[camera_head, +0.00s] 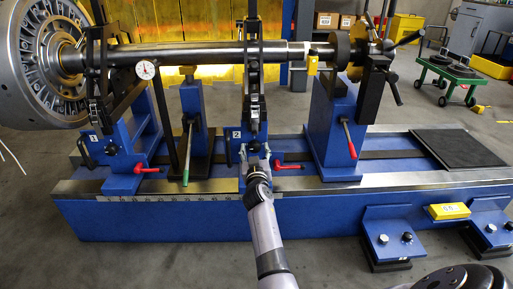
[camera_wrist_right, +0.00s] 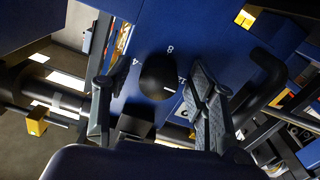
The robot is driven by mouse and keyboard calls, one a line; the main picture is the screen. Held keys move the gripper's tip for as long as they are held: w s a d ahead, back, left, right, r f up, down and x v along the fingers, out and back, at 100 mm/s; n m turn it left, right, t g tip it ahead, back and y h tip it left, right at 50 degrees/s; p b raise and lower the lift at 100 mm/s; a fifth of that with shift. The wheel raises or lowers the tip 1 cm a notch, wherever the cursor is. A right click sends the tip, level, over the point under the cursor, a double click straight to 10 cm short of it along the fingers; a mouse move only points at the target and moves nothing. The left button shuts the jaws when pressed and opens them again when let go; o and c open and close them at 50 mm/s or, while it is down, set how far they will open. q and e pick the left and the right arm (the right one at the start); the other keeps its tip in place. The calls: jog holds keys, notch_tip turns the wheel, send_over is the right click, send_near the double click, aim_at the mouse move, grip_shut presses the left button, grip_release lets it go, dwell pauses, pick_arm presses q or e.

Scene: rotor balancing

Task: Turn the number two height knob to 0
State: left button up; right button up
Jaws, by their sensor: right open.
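The number two height knob (camera_wrist_right: 158,76) is a round black knob on a blue plate in the right wrist view. White figures, an 8 and what looks like a 4, are printed around it. My right gripper (camera_wrist_right: 151,88) is open, one finger on each side of the knob; I cannot tell whether either finger touches it. In the head view my right gripper (camera_head: 254,143) is at the front of the blue support marked 2 (camera_head: 237,133) and hides the knob. The knob's pointed setting is not readable. My left gripper is not in view.
A long steel shaft (camera_head: 205,54) lies across the supports, with a large bladed disc (camera_head: 42,60) at its left. Red-handled levers (camera_head: 290,167) and a green-handled lever (camera_head: 187,165) stick out near the supports. A yellow box (camera_head: 449,211) sits at the front right.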

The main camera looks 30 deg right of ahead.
jog(key=shift+c, duration=0.2)
jog(key=c, duration=1.1)
